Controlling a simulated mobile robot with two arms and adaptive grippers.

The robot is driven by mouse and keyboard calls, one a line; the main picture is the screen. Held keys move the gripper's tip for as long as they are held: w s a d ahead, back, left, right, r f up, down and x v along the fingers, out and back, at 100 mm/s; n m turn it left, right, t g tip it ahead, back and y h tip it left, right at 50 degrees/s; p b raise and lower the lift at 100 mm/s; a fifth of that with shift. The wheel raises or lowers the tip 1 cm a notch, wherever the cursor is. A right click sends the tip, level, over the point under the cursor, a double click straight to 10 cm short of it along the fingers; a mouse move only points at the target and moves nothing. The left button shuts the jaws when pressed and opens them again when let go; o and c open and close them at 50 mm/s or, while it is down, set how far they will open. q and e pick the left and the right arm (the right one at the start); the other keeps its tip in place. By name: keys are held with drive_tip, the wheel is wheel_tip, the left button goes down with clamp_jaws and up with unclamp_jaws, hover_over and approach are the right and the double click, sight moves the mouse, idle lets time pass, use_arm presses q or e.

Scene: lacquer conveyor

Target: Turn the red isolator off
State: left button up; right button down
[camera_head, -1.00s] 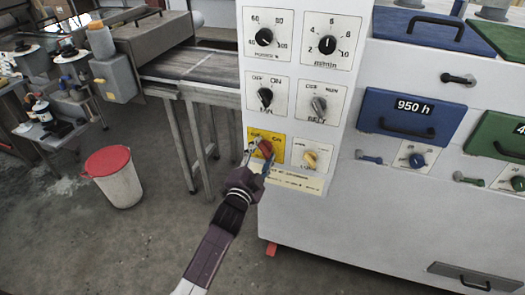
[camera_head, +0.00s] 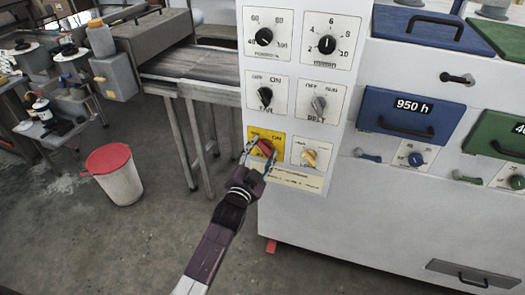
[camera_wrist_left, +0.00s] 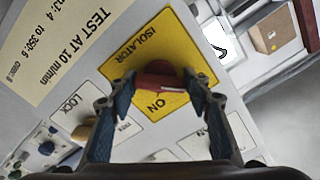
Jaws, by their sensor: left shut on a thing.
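The red isolator knob (camera_head: 265,148) sits on a yellow plate (camera_head: 277,157) low on the white control panel. My left gripper (camera_head: 259,157) is at the knob, with one finger on each side of it. In the left wrist view, the red knob (camera_wrist_left: 160,76) lies between the fingertips of the gripper (camera_wrist_left: 161,84), which is shut on it. The words ISOLATOR and ON show on the yellow plate (camera_wrist_left: 160,45), upside down and slanted. The OFF mark is not readable there. My right gripper is not in view.
A yellow LOCK knob (camera_head: 309,158) sits just right of the isolator. The FAN knob (camera_head: 265,97) and BELT knob (camera_head: 318,104) are above. A white bin with a red lid (camera_head: 107,160) stands on the floor at left, near the conveyor legs.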

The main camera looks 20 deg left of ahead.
use_arm(q)
drive_tip(key=shift+f, duration=0.2)
idle(0.5)
drive_tip(key=o, duration=1.1)
drive_tip(key=shift+r, duration=0.15)
drive_tip(key=shift+o, duration=0.2)
drive_tip(key=s, duration=1.2)
drive_tip(key=shift+a, duration=0.2)
